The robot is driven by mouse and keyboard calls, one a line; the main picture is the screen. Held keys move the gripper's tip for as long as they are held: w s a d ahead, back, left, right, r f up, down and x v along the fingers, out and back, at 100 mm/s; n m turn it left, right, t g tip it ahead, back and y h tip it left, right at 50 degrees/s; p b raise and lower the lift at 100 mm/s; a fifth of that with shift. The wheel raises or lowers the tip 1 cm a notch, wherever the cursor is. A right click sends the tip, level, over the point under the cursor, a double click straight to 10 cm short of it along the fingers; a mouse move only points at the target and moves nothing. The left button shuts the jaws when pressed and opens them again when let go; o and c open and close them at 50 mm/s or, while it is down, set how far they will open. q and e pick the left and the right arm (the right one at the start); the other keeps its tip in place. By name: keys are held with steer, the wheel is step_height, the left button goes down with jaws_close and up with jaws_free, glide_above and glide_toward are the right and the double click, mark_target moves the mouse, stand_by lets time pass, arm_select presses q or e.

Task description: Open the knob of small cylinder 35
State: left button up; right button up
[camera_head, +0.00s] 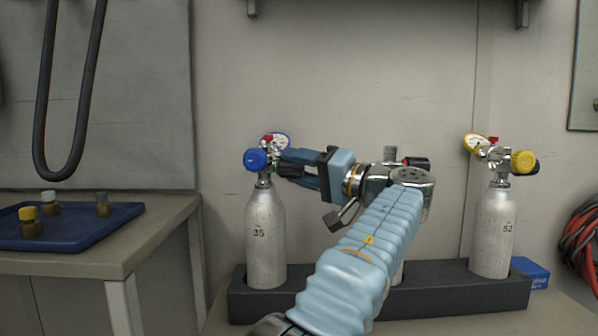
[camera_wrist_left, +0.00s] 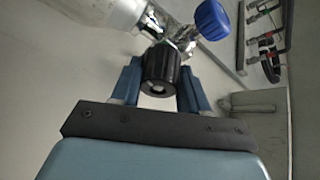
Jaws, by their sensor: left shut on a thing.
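Small cylinder 35 (camera_head: 265,236) stands upright at the left end of a dark rack (camera_head: 445,286). Its valve carries a blue knob (camera_head: 255,160) on the left side and a gauge (camera_head: 281,140) on top. My left gripper (camera_head: 288,165) reaches the valve from the right. In the left wrist view its two blue fingers are shut on a black knob (camera_wrist_left: 160,66) of this valve, one finger on each side. The blue knob (camera_wrist_left: 212,20) shows beyond, untouched. My right gripper is not in view.
Cylinder 52 (camera_head: 493,238) with a yellow knob (camera_head: 523,162) stands at the rack's right. A middle cylinder is mostly hidden behind my left arm.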

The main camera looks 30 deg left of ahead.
arm_select(q)
steer(key=shift+f+n+g+y+b, duration=0.1)
steer(key=shift+n+g+y+b, duration=0.3)
steer(key=shift+n+b, duration=1.25)
stand_by(1.9)
steer(key=o, duration=1)
steer(key=shift+o, duration=0.2)
steer(key=d+f+p, duration=0.2)
steer(key=d, duration=1.1)
steer(key=shift+d+f, duration=0.25)
steer(key=shift+f, duration=0.15)
